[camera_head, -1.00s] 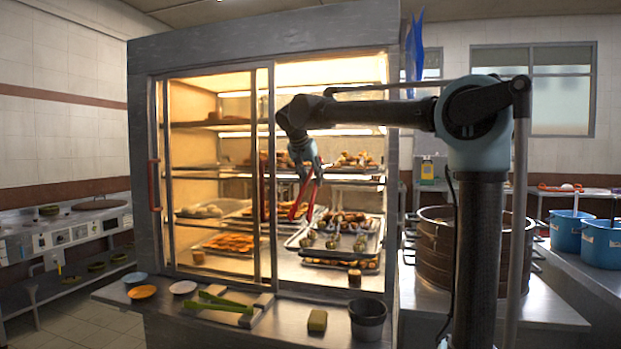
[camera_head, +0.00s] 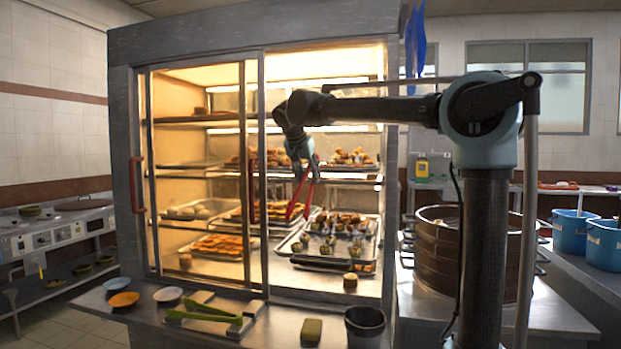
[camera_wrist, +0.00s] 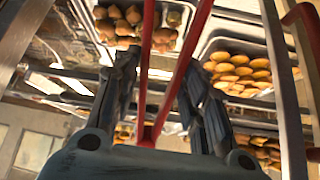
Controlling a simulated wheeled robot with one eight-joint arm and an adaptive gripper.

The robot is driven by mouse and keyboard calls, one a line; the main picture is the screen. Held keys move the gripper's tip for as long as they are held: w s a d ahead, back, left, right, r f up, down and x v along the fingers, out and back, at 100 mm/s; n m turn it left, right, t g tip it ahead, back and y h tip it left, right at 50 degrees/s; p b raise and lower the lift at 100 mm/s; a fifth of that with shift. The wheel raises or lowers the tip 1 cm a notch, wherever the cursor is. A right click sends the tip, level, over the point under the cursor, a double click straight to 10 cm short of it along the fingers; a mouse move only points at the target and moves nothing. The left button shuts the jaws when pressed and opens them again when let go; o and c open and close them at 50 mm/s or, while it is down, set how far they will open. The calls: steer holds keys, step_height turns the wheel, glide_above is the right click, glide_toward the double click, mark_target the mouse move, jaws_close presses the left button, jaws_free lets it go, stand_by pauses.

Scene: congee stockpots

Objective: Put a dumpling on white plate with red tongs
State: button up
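My gripper (camera_head: 302,163) is inside the open right side of the lit food cabinet. It is shut on the red tongs (camera_head: 297,205), which hang with their tips downward and apart above the trays. The wrist view also shows the tongs (camera_wrist: 148,60) between my gripper's fingers (camera_wrist: 160,85), with nothing visible between their arms. The small white plate (camera_head: 167,294) lies empty on the front ledge at left. Pale rounded pieces, possibly dumplings (camera_head: 190,210), lie on a tray at the left behind glass. Golden oval pieces (camera_wrist: 240,72) fill a tray in the wrist view.
A lower tray (camera_head: 325,266) of dark-topped pieces stands beneath the tongs. The sliding glass door frame (camera_head: 263,180) is just left of my gripper.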

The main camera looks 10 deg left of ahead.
step_height(320, 180, down, 10)
stand_by(1.1)
steer(key=shift+r, duration=0.1)
jaws_close()
steer(key=shift+r, duration=6)
